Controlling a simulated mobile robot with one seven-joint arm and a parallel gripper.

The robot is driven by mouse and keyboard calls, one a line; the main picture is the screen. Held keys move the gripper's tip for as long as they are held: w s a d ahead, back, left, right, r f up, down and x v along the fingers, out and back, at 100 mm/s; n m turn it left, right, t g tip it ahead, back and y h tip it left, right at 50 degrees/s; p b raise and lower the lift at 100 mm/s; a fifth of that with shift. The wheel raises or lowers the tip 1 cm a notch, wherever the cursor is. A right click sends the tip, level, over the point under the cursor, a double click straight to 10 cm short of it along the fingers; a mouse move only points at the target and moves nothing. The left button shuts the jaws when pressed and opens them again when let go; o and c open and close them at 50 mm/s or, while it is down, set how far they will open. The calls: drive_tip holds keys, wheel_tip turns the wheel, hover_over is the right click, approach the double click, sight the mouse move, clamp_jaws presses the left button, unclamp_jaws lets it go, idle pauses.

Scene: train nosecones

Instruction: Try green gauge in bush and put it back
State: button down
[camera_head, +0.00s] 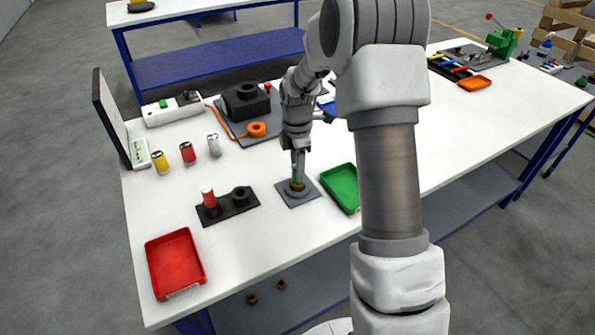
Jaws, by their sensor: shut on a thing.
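My gripper (298,163) points down over the brass bush (298,187), which sits on a grey square plate (286,197) on the white table. The gripper is shut on the green gauge (296,174), of which a thin strip shows between the fingers and the bush. The gauge stands upright right at the bush; I cannot tell how deep it is in it. A black two-place stand (222,211) is to the left. Its left place holds a red gauge (207,196) and its right place is empty.
A red tray (157,274) lies at the front left, and a green tray (338,181) is just right of the plate. Yellow, red and white cylinders stand behind the stand. A black block (246,101) and an orange ring (257,129) lie further back.

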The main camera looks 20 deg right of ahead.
drive_tip(key=shift+r, duration=0.1)
drive_tip(key=shift+r+p, duration=2.8)
drive_tip(key=shift+r, duration=0.9)
